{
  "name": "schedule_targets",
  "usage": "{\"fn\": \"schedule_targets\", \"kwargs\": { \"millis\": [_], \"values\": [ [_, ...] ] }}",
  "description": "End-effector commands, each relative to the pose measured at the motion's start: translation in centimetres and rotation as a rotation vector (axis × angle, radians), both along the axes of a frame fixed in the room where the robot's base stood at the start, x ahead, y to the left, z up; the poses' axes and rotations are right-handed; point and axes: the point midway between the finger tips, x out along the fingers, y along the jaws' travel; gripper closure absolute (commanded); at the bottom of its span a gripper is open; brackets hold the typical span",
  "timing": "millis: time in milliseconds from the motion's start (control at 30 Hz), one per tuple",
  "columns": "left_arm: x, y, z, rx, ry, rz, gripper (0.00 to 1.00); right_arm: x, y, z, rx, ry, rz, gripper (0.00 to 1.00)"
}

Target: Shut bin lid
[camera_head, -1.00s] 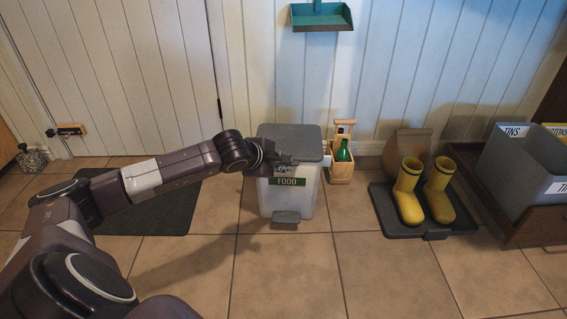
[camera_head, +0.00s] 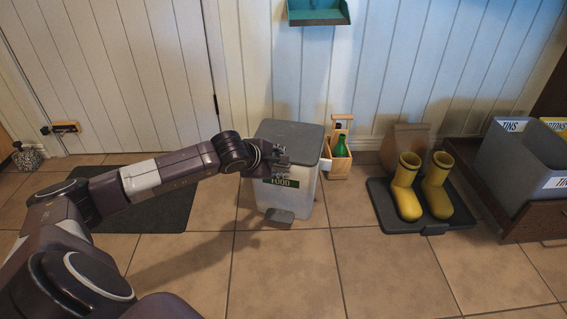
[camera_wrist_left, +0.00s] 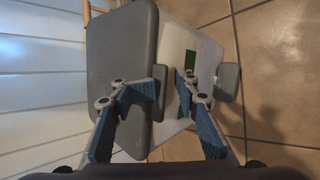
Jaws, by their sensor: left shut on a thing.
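The bin (camera_head: 300,205) is a pale, see-through box with a green FOOD label (camera_head: 281,183) and a grey pedal (camera_head: 279,215). Its grey lid (camera_head: 289,138) lies over the top; I cannot tell if it is fully seated. My left gripper (camera_head: 284,160) is at the lid's front edge and hides part of the label. In the left wrist view the fingers (camera_wrist_left: 168,88) are on either side of the lid's front tab, shut on it. That view also shows the lid (camera_wrist_left: 115,75) and the bin's front (camera_wrist_left: 200,45). My right gripper is out of view.
A wooden caddy with a green bottle (camera_head: 340,150) stands close right of the bin. Yellow boots (camera_head: 407,185) stand on a dark tray (camera_head: 400,226) farther right, beside a grey TINS crate (camera_head: 510,165). A dark mat (camera_head: 150,213) lies left. The floor in front is clear.

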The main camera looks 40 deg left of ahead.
Motion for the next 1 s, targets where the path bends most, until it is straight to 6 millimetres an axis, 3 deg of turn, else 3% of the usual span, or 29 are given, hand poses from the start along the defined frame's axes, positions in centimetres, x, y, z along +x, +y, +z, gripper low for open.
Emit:
{"fn": "schedule_targets", "kwargs": {
  "millis": [33,267,700,1000],
  "values": [
    [-0.4,0.2,-0.8,0.002,0.020,0.006,0.78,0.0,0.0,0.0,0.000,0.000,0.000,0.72],
    [-0.7,0.3,-0.4,0.005,0.017,0.005,0.78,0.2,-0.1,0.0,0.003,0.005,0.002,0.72],
    [-5.3,0.1,4.4,0.009,0.006,0.000,0.78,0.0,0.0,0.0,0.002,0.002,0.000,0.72],
    [-7.6,0.0,6.8,0.010,0.001,-0.001,0.78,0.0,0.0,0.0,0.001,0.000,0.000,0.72]
  ]
}}
